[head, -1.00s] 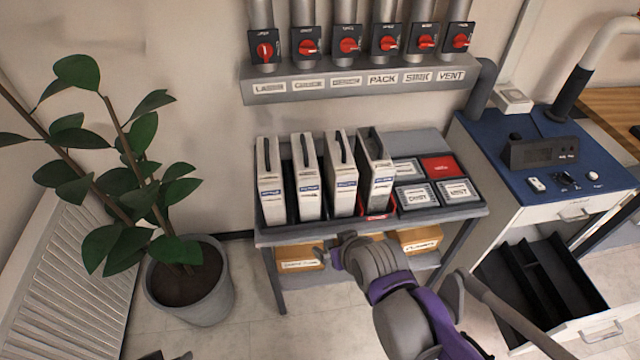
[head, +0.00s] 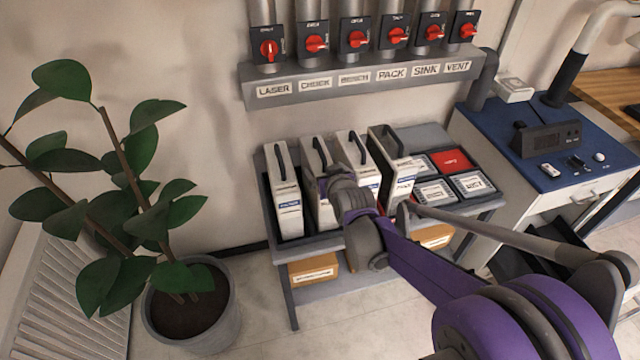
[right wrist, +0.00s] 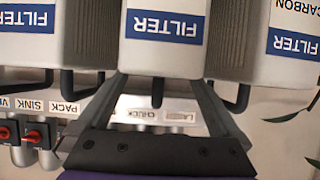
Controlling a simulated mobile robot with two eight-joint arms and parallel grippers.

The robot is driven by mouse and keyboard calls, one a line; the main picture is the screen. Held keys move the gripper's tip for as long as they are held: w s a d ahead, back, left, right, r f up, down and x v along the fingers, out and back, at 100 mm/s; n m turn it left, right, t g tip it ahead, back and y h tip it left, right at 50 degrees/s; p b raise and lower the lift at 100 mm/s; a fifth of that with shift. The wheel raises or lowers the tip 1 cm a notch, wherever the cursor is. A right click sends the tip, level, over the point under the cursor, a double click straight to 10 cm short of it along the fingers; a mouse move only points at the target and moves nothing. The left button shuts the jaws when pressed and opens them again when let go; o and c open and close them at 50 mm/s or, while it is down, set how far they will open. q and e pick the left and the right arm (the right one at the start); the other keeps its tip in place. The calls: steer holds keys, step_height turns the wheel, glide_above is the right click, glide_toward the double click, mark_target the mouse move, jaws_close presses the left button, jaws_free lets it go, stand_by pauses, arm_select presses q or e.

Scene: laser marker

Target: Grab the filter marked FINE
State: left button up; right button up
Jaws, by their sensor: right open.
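Several white filter cartridges with black handles stand in a row in a dark rack on a grey table. From the left in the head view, they are the first (head: 284,195), second (head: 311,160), third (head: 352,150) and fourth (head: 399,172). No FINE marking is readable. In the upside-down right wrist view, a filter (right wrist: 165,50) labelled FILTER is in the middle, and a filter (right wrist: 290,65) marked CARBON is at right. My right gripper (head: 326,182) is open in front of the second filter; its fingers (right wrist: 160,80) straddle that filter's handle area without visible grip. My left gripper is out of view.
A labelled pipe ledge (head: 360,80) with red valves runs above the filters. Flat labelled panels (head: 472,184) lie on the table's right side. A potted plant (head: 195,310) stands left, and a blue-topped cabinet (head: 540,150) stands right.

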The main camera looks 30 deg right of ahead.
steer(key=x, duration=0.4)
steer(key=shift+w+d+f, duration=0.2)
steer(key=shift+w, duration=0.1)
jaws_close()
